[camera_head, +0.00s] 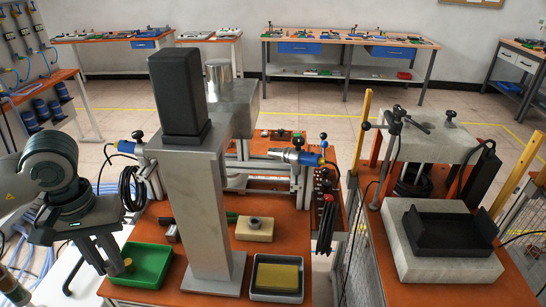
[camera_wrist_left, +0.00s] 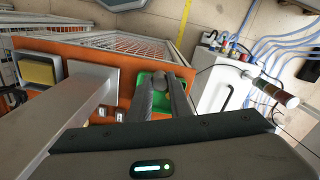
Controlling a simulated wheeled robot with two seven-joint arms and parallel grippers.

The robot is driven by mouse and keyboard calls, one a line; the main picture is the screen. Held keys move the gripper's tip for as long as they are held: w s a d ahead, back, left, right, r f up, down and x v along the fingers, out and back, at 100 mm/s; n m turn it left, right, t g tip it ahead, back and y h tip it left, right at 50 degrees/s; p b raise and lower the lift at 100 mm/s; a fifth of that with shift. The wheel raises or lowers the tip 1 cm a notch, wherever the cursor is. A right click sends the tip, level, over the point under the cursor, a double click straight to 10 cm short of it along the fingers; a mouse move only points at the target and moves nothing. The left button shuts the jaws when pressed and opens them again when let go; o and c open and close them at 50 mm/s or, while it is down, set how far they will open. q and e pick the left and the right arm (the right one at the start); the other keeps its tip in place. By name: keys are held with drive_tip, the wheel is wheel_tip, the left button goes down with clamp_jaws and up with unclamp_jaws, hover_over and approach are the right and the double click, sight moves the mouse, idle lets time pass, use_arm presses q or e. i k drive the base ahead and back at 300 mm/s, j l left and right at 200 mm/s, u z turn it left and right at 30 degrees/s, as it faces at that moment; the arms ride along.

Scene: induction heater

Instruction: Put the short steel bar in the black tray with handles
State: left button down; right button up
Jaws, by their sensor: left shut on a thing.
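My left gripper (camera_head: 112,266) hangs low at the near left, with its fingertips over the green tray (camera_head: 153,262). It is shut on a small brownish, round-ended piece (camera_head: 128,265), which fits the short steel bar; the fingers hide most of it. In the left wrist view the fingers (camera_wrist_left: 168,84) are close together over the green tray (camera_wrist_left: 146,78), and the held piece is not clearly visible. The black tray with handles (camera_head: 455,231) appears empty and sits on a grey block at the right. My right gripper is not in view.
A tall steel column (camera_head: 188,200) stands between the green tray and the black tray. A grey tray with a yellow pad (camera_head: 277,278) lies right of it, with a beige block (camera_head: 254,229) behind. Red-handled tools (camera_head: 326,225) hang at the table's right edge, before a gap.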

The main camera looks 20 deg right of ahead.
sight(459, 238)
drive_tip(key=k, duration=1.25)
drive_tip(key=z, duration=1.7)
drive_tip(key=i+l, duration=0.1)
drive_tip(key=i, duration=0.45)
drive_tip(key=i+l, duration=0.1)
drive_tip(key=i, duration=0.45)
drive_tip(key=i+l, duration=0.1)
drive_tip(key=i, duration=0.5)
